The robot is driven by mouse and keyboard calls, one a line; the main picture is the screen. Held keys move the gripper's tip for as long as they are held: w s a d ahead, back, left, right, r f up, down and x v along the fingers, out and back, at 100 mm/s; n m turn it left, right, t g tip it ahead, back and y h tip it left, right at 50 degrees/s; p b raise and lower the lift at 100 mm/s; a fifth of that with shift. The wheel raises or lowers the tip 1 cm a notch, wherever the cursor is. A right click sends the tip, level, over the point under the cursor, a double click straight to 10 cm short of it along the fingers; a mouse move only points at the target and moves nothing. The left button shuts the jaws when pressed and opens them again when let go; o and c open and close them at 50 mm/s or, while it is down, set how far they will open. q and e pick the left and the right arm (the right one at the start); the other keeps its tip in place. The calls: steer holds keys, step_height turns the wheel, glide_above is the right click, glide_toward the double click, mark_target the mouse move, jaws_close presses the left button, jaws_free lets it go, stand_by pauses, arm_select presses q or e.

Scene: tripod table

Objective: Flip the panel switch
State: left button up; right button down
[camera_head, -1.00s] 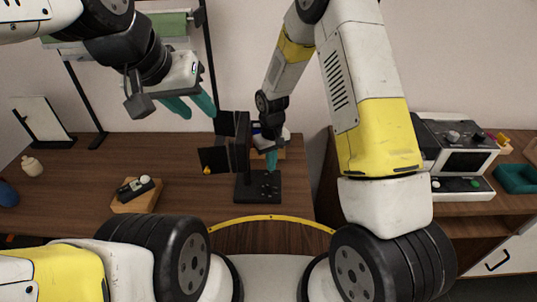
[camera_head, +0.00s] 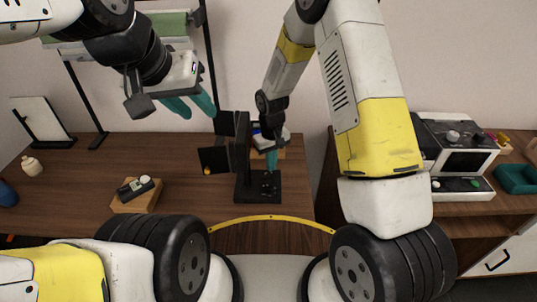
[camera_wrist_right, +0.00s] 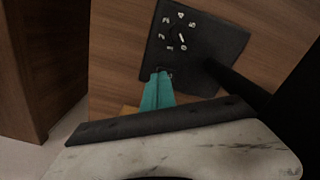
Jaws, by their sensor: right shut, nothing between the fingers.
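The black panel (camera_head: 258,188) lies on the wooden table as the flat base of a black stand. In the right wrist view, the panel (camera_wrist_right: 205,42) shows a dial with white digits, and a small switch (camera_wrist_right: 165,72) near its edge. My right gripper (camera_head: 271,168) is shut and empty, with its teal fingers pointing down over the panel. In the right wrist view, its fingertips (camera_wrist_right: 160,76) are at the switch and partly hide it; I cannot tell whether they touch. My left gripper (camera_head: 198,112) hangs in the air at upper left, its teal fingers apart and empty.
The stand's upright (camera_head: 240,150) and dark plates (camera_head: 213,160) rise left of my right gripper. A wooden block with a black device (camera_head: 137,190) stands to the left.

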steer(key=shift+f, duration=0.95)
stand_by(0.3)
steer(key=shift+r, duration=3.55)
steer(key=s+d+r+m+t+y, duration=0.1)
steer(key=s+d+r, duration=0.25)
steer(key=r, duration=0.55)
steer(key=s+d+r+m+t, duration=0.15)
steer(key=d+r, duration=0.25)
steer(key=r, duration=0.6)
steer(key=s+d+r+m+t, duration=0.1)
steer(key=s+d+r, duration=0.1)
steer(key=s, duration=0.3)
steer(key=s+d+r+m+t, duration=0.1)
steer(key=s+d+r, duration=0.1)
steer(key=s+r, duration=0.3)
steer(key=s+d+r+m+t+y, duration=0.1)
steer(key=s+d+r, duration=0.1)
steer(key=s, duration=0.4)
steer(key=shift+d+r+t, duration=0.35)
steer(key=shift+r, duration=0.45)
